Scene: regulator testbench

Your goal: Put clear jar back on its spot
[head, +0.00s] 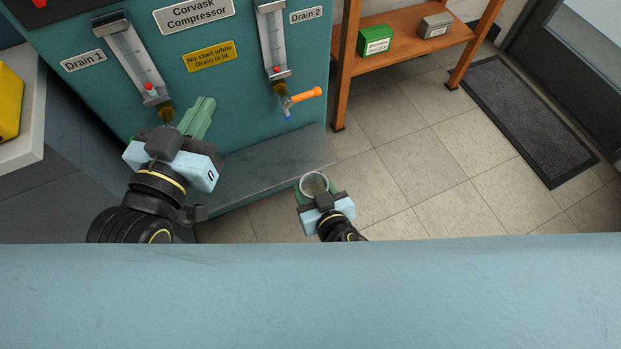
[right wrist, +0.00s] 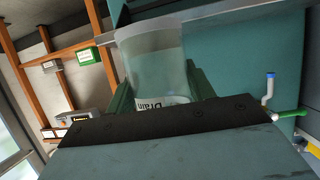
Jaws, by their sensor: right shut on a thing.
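The clear jar (head: 315,183) is held upright-looking between the fingers of my right gripper (head: 314,190), in front of the compressor's grey ledge. In the right wrist view the clear jar (right wrist: 158,60) fills the space between green fingers, and part of a label reading "Drain" shows low on it. My left gripper (head: 172,122) is at the brass fitting (head: 167,112) below Drain 1, with its green fingers spread apart. Its body hides what lies under that fitting. I cannot pick out a marked spot for the jar.
The compressor (head: 235,110) carries Drain 2 with an orange-handled valve (head: 304,95). The grey ledge (head: 270,165) is bare where it shows. A wooden shelf (head: 400,45) holds a green box (head: 375,40) and a grey box (head: 435,26). Open tiled floor lies right of the jar.

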